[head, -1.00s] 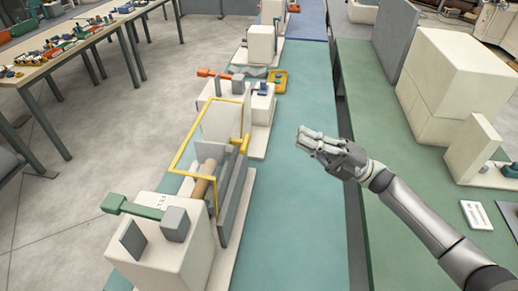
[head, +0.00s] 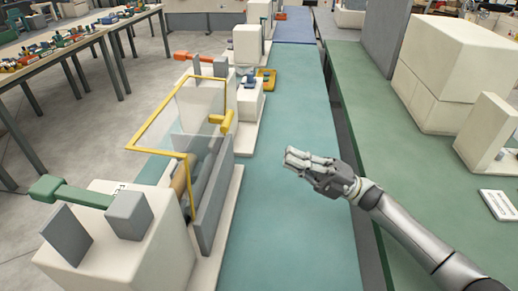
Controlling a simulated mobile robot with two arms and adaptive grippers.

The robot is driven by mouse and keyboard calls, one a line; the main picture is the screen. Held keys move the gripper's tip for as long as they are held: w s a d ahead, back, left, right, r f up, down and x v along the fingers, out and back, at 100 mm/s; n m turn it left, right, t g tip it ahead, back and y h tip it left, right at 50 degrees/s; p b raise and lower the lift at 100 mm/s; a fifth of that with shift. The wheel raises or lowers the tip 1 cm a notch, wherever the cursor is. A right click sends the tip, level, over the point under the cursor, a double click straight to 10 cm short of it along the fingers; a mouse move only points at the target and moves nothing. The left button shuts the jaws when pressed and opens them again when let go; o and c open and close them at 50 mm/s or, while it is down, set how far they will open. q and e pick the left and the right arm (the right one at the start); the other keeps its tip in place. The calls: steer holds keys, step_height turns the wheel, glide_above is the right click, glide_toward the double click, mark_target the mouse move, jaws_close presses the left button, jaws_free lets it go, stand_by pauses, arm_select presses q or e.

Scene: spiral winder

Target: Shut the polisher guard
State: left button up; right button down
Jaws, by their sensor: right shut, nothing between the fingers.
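The polisher guard is a yellow frame (head: 157,113) with a clear panel (head: 196,102), on the cream machine at the left. The panel stands up at the far side and the frame reaches left over a brown roller (head: 180,180). The guard looks open, with a gap above the roller. A yellow handle (head: 222,122) sticks out on its right side. My right gripper (head: 290,160) is shut and empty, over the teal bench top, right of the handle and apart from it. My left gripper is out of view.
A green lever (head: 80,194) and grey blocks top the machine's near housing (head: 130,240). A grey plate (head: 215,190) stands along its right side. The teal bench (head: 285,235) is clear beside it. Large cream boxes (head: 455,65) stand on the green bench at right.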

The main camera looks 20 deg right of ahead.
steer(key=p+x, duration=0.5)
steer(key=x, duration=0.8)
steer(key=shift+a, duration=0.35)
steer(key=shift+w+r+p, duration=0.1)
steer(key=shift+r+p, duration=0.1)
steer(key=shift+p, duration=0.1)
